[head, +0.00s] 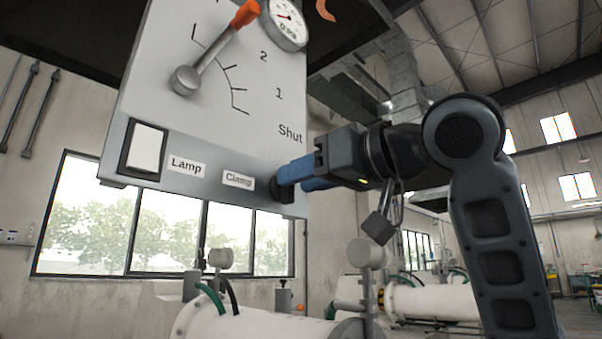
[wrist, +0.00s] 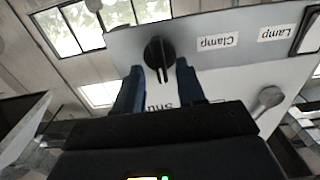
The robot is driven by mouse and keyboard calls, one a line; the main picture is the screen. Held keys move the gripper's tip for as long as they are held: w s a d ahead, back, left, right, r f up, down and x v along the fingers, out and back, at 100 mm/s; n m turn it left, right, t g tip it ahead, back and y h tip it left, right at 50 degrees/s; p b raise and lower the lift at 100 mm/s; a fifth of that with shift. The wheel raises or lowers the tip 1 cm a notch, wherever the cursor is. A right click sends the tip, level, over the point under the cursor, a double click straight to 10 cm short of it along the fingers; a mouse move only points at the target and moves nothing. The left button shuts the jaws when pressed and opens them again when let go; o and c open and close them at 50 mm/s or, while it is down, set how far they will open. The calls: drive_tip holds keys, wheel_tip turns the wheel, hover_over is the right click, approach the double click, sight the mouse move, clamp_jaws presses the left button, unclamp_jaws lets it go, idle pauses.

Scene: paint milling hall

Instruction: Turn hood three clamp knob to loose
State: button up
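The clamp knob (wrist: 159,50) is black and round with a raised grip bar, beside the label "Clamp" (wrist: 217,42) at the lower edge of a pale panel. In the wrist view its bar runs roughly up and down, pointing between my fingers. In the head view the knob (head: 276,188) is mostly hidden behind my blue fingers. My gripper (wrist: 159,70) is open, with one fingertip on each side of the knob's near edge; I cannot tell whether they touch it. It also shows in the head view (head: 284,180). No hood number or "loose" mark is legible.
The panel (head: 250,110) also carries a white Lamp switch (head: 145,148), an orange-tipped lever (head: 215,48) over a scale with "Shut", and a round gauge (head: 287,22). White pipes or cylinders (head: 265,325) lie below. The space right of the panel holds my arm.

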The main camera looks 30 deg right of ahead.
drive_tip(key=shift+w+a, duration=0.15)
drive_tip(key=shift+w, duration=0.3)
clamp_jaws()
